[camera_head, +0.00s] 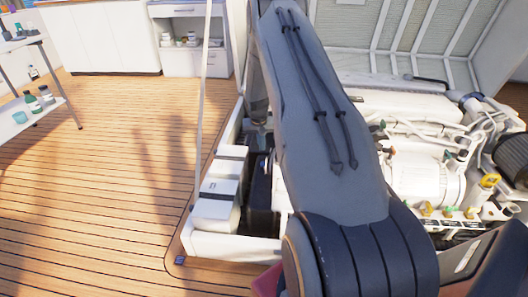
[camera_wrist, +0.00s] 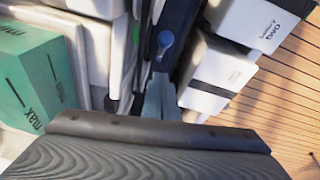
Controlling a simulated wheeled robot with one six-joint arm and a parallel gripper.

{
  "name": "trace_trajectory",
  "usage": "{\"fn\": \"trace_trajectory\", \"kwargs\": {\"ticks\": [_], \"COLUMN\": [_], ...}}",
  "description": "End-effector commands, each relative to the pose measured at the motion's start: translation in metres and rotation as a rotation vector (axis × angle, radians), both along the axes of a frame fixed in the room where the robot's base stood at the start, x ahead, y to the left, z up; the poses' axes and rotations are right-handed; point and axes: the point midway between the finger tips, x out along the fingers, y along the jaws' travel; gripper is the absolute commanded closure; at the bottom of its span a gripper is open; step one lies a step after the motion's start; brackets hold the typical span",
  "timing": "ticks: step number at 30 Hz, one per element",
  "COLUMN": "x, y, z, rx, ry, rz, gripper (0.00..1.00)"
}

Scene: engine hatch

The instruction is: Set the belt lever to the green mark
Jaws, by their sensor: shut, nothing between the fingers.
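In the wrist view, my gripper (camera_wrist: 161,76) is shut and empty, its narrow grey-blue fingers pointing into a slot between white parts. A blue round knob (camera_wrist: 165,40), probably the end of the belt lever, sits just beyond the fingertips. I cannot tell whether the fingers touch it. A small green mark (camera_wrist: 135,31) shows on the dark edge to the left of the knob. The lever's shaft is not clearly visible. In the head view my arm covers the middle, and the knob and mark cannot be made out.
White battery boxes (camera_wrist: 221,72) stand close on the right in the wrist view. A green tank (camera_wrist: 30,75) marked "max" is on the left. In the head view, the white engine (camera_head: 425,178) fills the right side, and the wooden floor (camera_head: 110,180) is open on the left.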

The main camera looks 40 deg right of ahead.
Motion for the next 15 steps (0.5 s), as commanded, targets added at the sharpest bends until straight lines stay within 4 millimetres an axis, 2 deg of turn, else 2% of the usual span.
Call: {"fn": "trace_trajectory", "kwargs": {"ticks": [1,9,15], "x": [-0.006,-0.028,-0.037], "y": [0.007,0.019,0.031], "z": [0.011,0.055,0.075], "rx": [0.001,0.0,0.0], "ry": [0.002,0.001,0.002], "rz": [0.003,-0.007,-0.005], "gripper": [1.0,1.0,1.0]}}
